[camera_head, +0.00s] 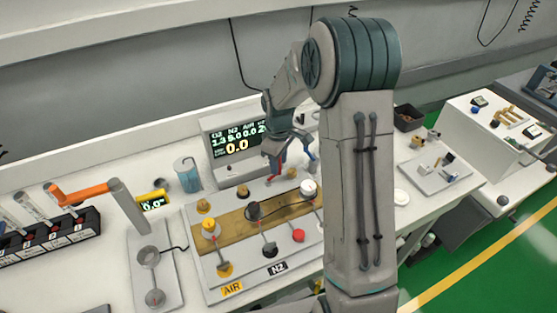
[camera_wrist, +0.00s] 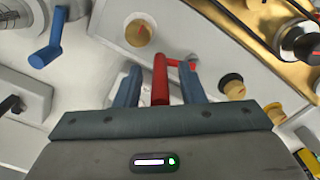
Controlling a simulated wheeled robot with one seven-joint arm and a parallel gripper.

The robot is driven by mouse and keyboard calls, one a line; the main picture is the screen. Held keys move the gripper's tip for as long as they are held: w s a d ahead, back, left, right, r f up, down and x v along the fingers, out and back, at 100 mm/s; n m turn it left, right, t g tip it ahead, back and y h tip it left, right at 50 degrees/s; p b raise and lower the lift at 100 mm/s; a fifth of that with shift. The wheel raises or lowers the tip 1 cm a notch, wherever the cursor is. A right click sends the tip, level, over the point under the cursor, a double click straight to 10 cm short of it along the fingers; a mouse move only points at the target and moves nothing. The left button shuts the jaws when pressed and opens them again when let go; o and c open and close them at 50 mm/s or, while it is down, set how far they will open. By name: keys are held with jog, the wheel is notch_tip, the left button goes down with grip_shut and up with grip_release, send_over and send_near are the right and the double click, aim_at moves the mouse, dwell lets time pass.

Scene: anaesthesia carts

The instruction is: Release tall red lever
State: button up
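The tall red lever (camera_wrist: 160,82) shows in the wrist view as an upright red bar with a short red arm bent right at its far end. My gripper (camera_wrist: 161,72) is open, with one blue-grey finger on each side of the lever. A gap shows between the lever and each finger, so neither appears to touch it. In the head view, my gripper (camera_head: 289,145) is at the back of the valve panel, by the display, with the red lever (camera_head: 274,166) below it. My arm hides part of the panel's right side.
A blue lever (camera_wrist: 47,42) stands left of my gripper in the wrist view. Several knobs sit on the panel (camera_head: 205,240), including a yellow one (camera_head: 209,228) and a red one (camera_head: 298,236). A display (camera_head: 232,140) stands behind. An orange-handled post (camera_head: 130,205) is at left.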

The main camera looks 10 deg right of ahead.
grip_shut()
jog(key=shift+s+d+f+m+b, duration=0.1)
jog(key=shift+s+f+m+b, duration=0.1)
jog(key=shift+m+b, duration=0.35)
jog(key=shift+s+d+r+m, duration=0.1)
jog(key=shift+s+r+m, duration=0.1)
jog(key=shift+m, duration=0.45)
grip_release()
notch_tip(320, 180, up, 14)
jog(key=b, duration=0.1)
jog(key=shift+b, duration=0.35)
jog(key=shift+f, duration=0.1)
